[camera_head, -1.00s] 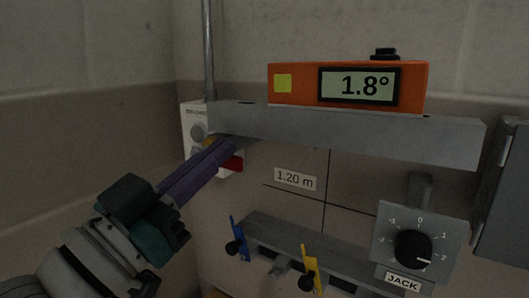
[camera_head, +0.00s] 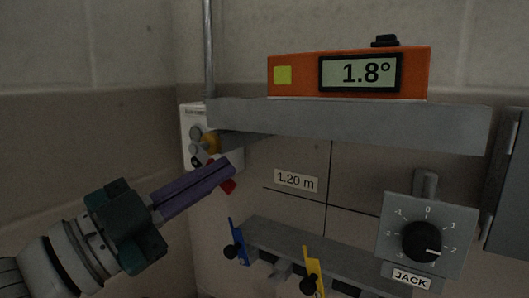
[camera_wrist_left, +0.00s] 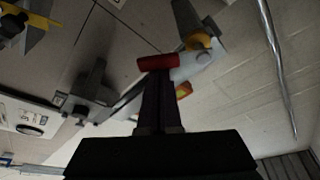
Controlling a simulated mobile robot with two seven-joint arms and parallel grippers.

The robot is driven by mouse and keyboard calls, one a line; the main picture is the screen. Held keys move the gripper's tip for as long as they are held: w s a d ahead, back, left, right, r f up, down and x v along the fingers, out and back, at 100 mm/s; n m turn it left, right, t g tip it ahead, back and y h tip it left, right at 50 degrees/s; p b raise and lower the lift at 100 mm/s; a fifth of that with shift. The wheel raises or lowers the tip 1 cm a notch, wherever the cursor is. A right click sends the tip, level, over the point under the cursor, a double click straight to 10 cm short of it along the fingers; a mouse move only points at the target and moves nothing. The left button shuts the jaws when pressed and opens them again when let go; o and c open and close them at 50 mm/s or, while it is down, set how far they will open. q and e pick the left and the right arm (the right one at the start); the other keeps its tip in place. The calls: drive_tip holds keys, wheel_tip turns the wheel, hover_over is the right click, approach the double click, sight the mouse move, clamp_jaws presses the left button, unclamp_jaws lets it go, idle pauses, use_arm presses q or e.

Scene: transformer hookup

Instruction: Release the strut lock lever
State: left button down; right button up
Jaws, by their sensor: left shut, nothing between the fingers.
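A red lever handle (camera_head: 228,186) shows just below the tip of my left gripper (camera_head: 231,166) in the head view. In the left wrist view the red handle (camera_wrist_left: 158,62) lies across the ends of the purple fingers (camera_wrist_left: 158,78). A grey arm with a yellow-orange collar (camera_wrist_left: 200,42) is beside it. My left gripper is shut with nothing between its fingers, close against the handle; I cannot tell whether they touch. Part of the handle is hidden behind the fingers in the head view. My right gripper is not in view.
A grey beam (camera_head: 340,122) carries an orange level (camera_head: 300,73) reading 1.8°. Below are a grey rail with blue (camera_head: 238,241) and yellow (camera_head: 313,268) levers and a JACK dial (camera_head: 422,242). A vertical pole (camera_head: 208,45) and a white panel (camera_head: 189,150) stand behind the gripper.

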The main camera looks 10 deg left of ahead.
use_arm(q)
drive_tip(key=shift+w+a+f+m+g+b, duration=0.2)
drive_tip(key=shift+a+f+m+g, duration=0.35)
drive_tip(key=shift+m, duration=1.3)
drive_tip(key=shift+w+a+f+m+g+b, duration=0.15)
drive_tip(key=shift+a+f+m+g, duration=0.4)
drive_tip(key=shift+m, duration=1.25)
drive_tip(key=shift+w+a+f+m+g+b, duration=0.1)
drive_tip(key=shift+w+a+f+m+g, duration=0.3)
drive_tip(key=shift+m, duration=1.45)
drive_tip(key=shift+s+a+g, duration=0.15)
drive_tip(key=shift+a+g, duration=0.05)
drive_tip(key=shift+g, duration=0.1)
